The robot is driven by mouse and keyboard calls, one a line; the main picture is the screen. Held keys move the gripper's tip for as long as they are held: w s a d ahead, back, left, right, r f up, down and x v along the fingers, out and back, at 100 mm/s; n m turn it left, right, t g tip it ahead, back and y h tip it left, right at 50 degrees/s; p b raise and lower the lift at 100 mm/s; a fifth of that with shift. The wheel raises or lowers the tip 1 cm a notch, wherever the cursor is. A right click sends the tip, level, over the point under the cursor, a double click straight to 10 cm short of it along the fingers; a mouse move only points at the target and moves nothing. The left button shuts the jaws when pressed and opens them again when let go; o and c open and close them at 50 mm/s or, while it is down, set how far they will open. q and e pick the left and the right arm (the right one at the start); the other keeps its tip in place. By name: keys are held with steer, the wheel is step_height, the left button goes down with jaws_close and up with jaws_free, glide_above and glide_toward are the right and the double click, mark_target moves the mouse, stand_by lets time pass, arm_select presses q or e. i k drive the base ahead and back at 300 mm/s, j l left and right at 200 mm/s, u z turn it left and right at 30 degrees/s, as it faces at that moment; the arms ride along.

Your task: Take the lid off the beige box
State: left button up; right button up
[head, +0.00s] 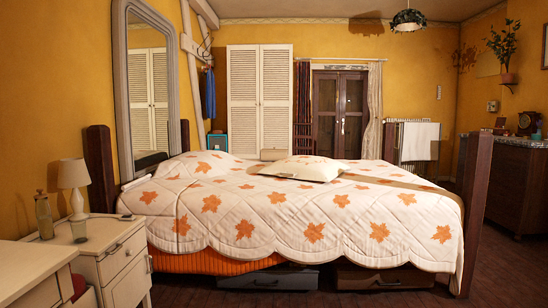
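A small beige box-like thing (273,155) shows at the far side of the bed, in front of the white louvred wardrobe (259,95). Only its upper part shows over the bed's edge. It is too small to tell whether a lid sits on it. Neither of my grippers is in view.
A large bed (300,215) with an orange-leaf quilt and a pillow (305,168) fills the middle. A nightstand (105,245) with a lamp (73,180) stands at left. Drawers (270,280) sit under the bed. A dark dresser (510,185) is at right. Dark floor shows in front.

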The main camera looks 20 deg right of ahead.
mark_target(265, 156)
steer(key=l+z, duration=0.1)
steer(key=z, duration=1.75)
steer(key=i+z, duration=0.1)
steer(key=z, duration=1.75)
steer(key=j+z, duration=0.15)
steer(key=z, duration=0.75)
steer(key=i+j+z, duration=0.1)
steer(key=z, duration=0.85)
steer(key=j+z, duration=0.1)
steer(key=z, duration=1.75)
steer(key=k+j+z, duration=0.15)
steer(key=k+z, duration=0.6)
steer(key=k, duration=0.15)
steer(key=k+z, duration=0.15)
steer(key=k, duration=0.5)
steer(key=k+l+z, duration=0.2)
steer(key=k, duration=0.4)
steer(key=k+l+z, duration=0.15)
steer(key=k, duration=0.45)
steer(key=k+j+z, duration=0.25)
steer(key=k, duration=0.4)
steer(key=k+z, duration=0.2)
steer(key=k, duration=0.45)
steer(key=k+u, duration=0.45)
steer(key=k, duration=0.35)
steer(key=k+j+u, duration=0.2)
steer(key=k+u, duration=0.25)
steer(key=k, duration=0.4)
